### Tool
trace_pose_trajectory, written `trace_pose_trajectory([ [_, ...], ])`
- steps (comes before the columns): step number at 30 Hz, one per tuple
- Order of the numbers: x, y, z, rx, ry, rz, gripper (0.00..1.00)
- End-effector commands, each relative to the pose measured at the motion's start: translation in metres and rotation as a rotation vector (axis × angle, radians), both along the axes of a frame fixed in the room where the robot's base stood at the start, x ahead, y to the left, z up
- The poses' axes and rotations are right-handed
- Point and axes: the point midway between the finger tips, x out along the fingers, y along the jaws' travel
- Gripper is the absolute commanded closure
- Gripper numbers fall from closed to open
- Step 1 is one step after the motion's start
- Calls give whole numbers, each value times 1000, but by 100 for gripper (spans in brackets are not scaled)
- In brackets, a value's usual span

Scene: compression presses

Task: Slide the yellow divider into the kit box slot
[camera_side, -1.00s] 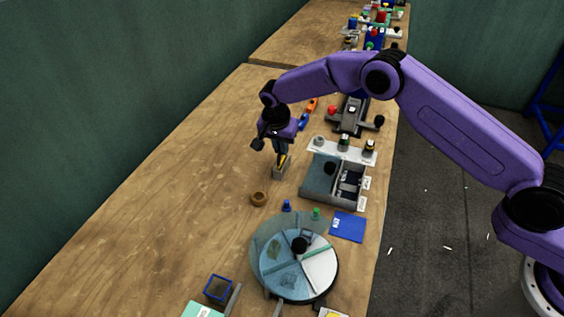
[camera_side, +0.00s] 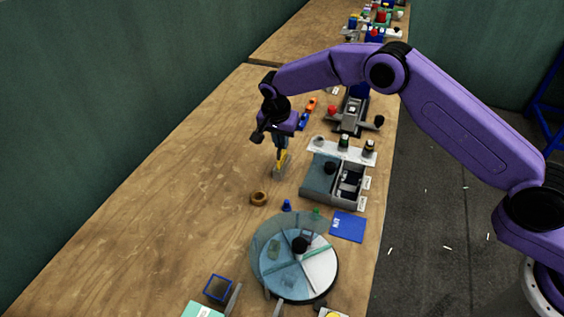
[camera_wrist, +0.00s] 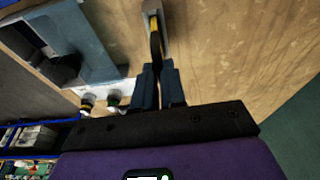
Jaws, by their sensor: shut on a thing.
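The yellow divider (camera_side: 282,158) is a thin upright piece between the fingertips of my gripper (camera_side: 281,149), which is shut on it. In the wrist view its yellow and dark edge (camera_wrist: 155,42) shows ahead of my fingers (camera_wrist: 158,68). A small grey holder (camera_side: 278,173) stands on the table directly under the divider; I cannot tell whether the divider's lower end is still inside it. The kit box (camera_side: 322,200) is grey, to the right of my gripper, with a blue-grey panel with a black knob over its left part and open compartments at right. The slot is not clear.
A brown ring (camera_side: 258,199) and a blue peg (camera_side: 287,205) lie nearer the camera. A round sectioned turntable (camera_side: 327,283) and a blue card (camera_side: 348,227) stand in front of the kit box. A white strip with knobs (camera_side: 355,155) is behind it. The table's left side is clear.

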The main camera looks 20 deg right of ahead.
Motion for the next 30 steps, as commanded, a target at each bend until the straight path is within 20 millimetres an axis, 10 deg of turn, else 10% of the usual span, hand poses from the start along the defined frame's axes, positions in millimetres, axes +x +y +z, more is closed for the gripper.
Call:
trace_pose_trajectory([
  [30,0,0,14,1,-1,0,100],
])
